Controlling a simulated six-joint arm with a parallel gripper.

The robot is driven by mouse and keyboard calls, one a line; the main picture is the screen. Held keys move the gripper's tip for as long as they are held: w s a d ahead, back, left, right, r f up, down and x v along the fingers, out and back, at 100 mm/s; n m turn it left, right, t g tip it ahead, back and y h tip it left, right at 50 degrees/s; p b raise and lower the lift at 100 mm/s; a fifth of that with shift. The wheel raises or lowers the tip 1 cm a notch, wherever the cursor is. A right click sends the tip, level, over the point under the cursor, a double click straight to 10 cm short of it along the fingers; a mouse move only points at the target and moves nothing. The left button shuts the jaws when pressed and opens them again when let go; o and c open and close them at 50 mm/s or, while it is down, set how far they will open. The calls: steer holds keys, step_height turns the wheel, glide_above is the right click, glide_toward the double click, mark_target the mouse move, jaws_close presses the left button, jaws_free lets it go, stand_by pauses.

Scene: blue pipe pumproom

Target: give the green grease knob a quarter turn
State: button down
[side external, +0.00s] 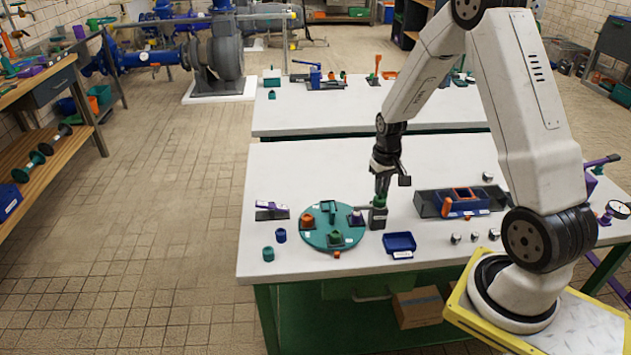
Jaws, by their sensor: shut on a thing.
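The green grease knob (379,201) sits on top of a small dark upright block (377,217) on the white table, just right of the round teal plate. My gripper (381,194) points straight down from above and is shut on the knob. The fingers cover part of the knob, so its turn angle cannot be read. The block stands upright on the table.
The round teal plate (318,240) carries several coloured fittings close on the left. A blue tray (399,243) lies in front to the right. A dark organiser (430,207) with bins stands to the right. Small metal pieces lie near my base.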

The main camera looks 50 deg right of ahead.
steer(key=shift+m, duration=1.6)
steer(key=c, duration=0.6)
jaws_free()
steer(key=shift+c, duration=0.2)
steer(key=shift+r, duration=0.15)
steer(key=shift+r, duration=3.8)
